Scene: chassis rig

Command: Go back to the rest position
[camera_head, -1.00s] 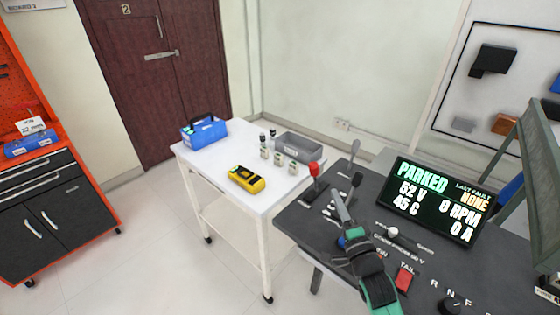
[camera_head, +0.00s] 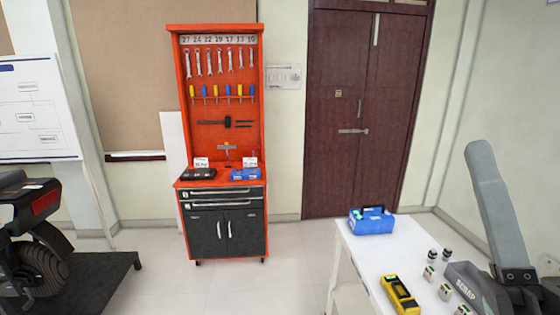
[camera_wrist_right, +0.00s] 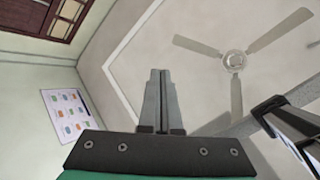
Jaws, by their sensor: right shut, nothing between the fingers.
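My right gripper (camera_head: 481,150) stands upright at the right edge of the head view, fingers pointing up. Its grey fingers are together with nothing between them. The right wrist view also shows the shut fingers (camera_wrist_right: 159,74), pointing toward the ceiling. The gripper appears in front of the white table's right part and hides some of it. My left gripper is not in view.
The white table (camera_head: 365,255) holds a blue case (camera_head: 371,221), a yellow meter (camera_head: 400,295), several small parts and a grey scrap bin (camera_head: 462,275). An orange tool cabinet (camera_head: 173,90) stands at the back. A ceiling fan (camera_wrist_right: 235,60) is overhead. Open floor lies left of the table.

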